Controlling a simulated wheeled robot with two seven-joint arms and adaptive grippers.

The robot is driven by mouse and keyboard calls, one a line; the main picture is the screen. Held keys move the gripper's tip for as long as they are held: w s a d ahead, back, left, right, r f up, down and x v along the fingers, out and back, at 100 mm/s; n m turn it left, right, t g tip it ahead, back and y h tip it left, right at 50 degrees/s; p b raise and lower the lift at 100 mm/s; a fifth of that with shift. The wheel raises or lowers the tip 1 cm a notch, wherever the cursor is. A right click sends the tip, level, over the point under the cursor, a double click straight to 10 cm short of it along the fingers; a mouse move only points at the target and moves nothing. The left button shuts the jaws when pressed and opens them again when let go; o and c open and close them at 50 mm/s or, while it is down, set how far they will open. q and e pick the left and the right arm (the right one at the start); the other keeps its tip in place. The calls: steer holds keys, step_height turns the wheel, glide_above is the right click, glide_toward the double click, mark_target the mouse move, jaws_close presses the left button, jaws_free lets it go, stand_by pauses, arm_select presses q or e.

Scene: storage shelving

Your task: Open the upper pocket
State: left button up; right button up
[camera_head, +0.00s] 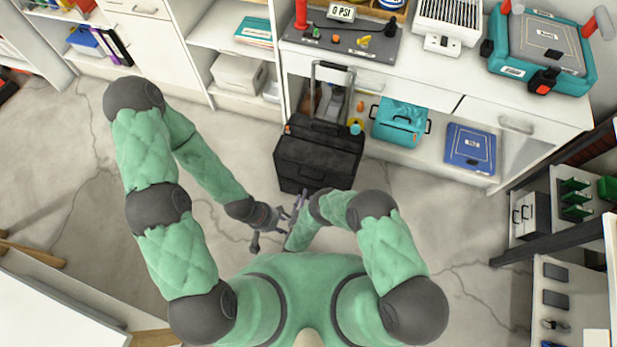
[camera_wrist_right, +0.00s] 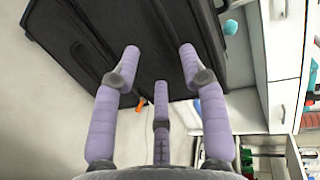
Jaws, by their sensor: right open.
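A black suitcase (camera_head: 318,160) stands on the floor below the counter, with its pull handle (camera_head: 333,68) raised. Its dark front has seams, but I cannot make out a separate upper pocket clearly. In the right wrist view the dark suitcase face (camera_wrist_right: 165,30) fills the upper middle. A small orange tab (camera_wrist_right: 140,104) shows at its lower edge. My right gripper (camera_head: 300,199) is close in front of the suitcase's lower front. Its purple fingers (camera_wrist_right: 160,65) are spread and empty. My left gripper (camera_head: 272,230) is lower, left of the right one, with its dark fingers spread and empty.
Behind the suitcase, a white counter (camera_head: 416,75) has a lower shelf with a teal bag (camera_head: 400,122) and a blue case (camera_head: 470,148). A dark shelf frame (camera_head: 560,240) is at right. Floor left of the suitcase is clear.

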mark_target(309, 178)
steer(key=shift+m+t, duration=0.3)
steer(key=b+x, duration=0.3)
steer(key=x, duration=0.6)
steer(key=shift+d, duration=0.15)
steer(key=shift+w+d+b, duration=0.1)
steer(key=shift+w+b, duration=0.2)
steer(key=shift+w, duration=0.25)
jaws_close()
